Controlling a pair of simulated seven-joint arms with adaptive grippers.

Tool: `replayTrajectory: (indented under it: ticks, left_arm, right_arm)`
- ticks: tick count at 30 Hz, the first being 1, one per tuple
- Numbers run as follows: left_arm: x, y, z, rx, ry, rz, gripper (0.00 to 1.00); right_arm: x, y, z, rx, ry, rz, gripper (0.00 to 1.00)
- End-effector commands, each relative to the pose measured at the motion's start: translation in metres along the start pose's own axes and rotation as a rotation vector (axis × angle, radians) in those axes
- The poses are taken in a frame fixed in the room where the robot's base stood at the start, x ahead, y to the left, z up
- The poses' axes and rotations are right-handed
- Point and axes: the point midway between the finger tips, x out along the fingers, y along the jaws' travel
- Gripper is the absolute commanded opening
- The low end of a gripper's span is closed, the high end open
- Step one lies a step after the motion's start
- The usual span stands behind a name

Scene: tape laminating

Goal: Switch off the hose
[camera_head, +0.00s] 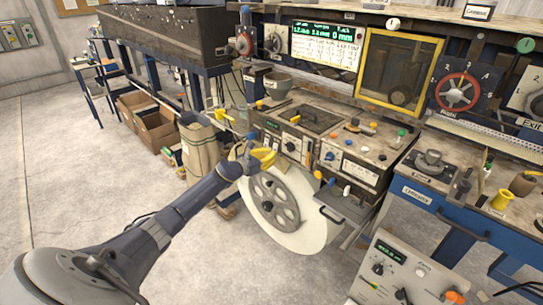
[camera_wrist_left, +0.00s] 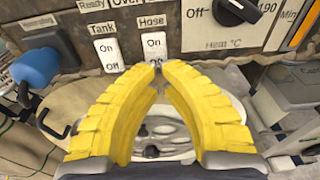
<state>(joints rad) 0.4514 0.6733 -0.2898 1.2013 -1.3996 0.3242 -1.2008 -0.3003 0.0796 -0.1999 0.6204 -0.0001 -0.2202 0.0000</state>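The white Hose rocker switch (camera_wrist_left: 154,45) is on the worn machine panel, marked On above and Off below. Its lower part is partly hidden behind my fingertips. The similar Tank switch (camera_wrist_left: 108,53) is just left of it. My left gripper (camera_wrist_left: 158,68) has yellow fingers whose tips come together just in front of the Hose switch's Off end. It looks shut with nothing held; I cannot tell whether it touches the switch. In the head view the left gripper (camera_head: 262,158) is at the machine's front.
A large white reel (camera_head: 298,235) with a grey hub hangs below the left gripper. A blue knob (camera_wrist_left: 38,67) sticks out left of the switches, and a black heat dial (camera_wrist_left: 236,10) is to the right. A white control box (camera_head: 400,268) stands at the lower right.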

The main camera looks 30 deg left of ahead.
Motion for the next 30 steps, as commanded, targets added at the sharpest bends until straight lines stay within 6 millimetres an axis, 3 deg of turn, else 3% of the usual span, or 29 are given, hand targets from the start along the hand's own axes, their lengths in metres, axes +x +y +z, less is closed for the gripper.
replayTrajectory:
  ticks: [17, 21, 30]
  left_arm:
    - [0.008, 0.000, 0.000, 0.000, 0.000, 0.000, 0.00]
    - [0.018, 0.000, -0.002, -0.002, 0.000, 0.000, 0.00]
    - [0.015, -0.002, -0.003, 0.000, 0.001, -0.002, 0.00]
  right_arm:
    - [0.000, 0.000, 0.000, 0.000, 0.000, 0.000, 0.00]
    - [0.000, 0.000, 0.000, 0.000, 0.000, 0.000, 0.00]
    - [0.000, 0.000, 0.000, 0.000, 0.000, 0.000, 0.00]
